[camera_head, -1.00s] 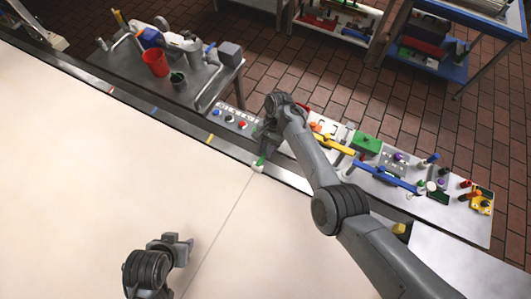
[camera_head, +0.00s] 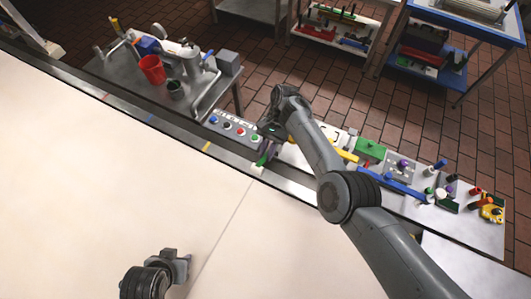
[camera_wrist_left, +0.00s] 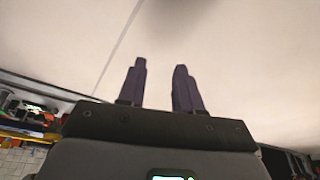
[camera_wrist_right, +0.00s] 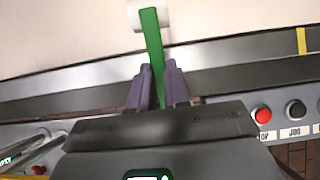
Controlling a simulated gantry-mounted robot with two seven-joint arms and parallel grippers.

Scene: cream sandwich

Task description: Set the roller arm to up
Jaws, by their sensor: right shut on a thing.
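The roller arm looks to be the green bar (camera_wrist_right: 152,42) with a white end (camera_wrist_right: 138,15) in the right wrist view. In the head view the green bar (camera_head: 264,156) sits at the far edge of the pale belt, beside the button panel. My right gripper (camera_wrist_right: 158,75) is shut on the green bar, with a purple finger on each side. In the head view the wrist partly hides the right fingers. My left gripper (camera_head: 182,266) is over the near part of the belt. Its fingers (camera_wrist_left: 159,75) stand apart with nothing between them.
A button panel (camera_head: 232,127) lies just left of my right gripper. A tool-covered table (camera_head: 480,241) runs along the right. A metal table with a red cup (camera_head: 152,69) stands at the back left. The pale belt (camera_head: 90,180) is clear.

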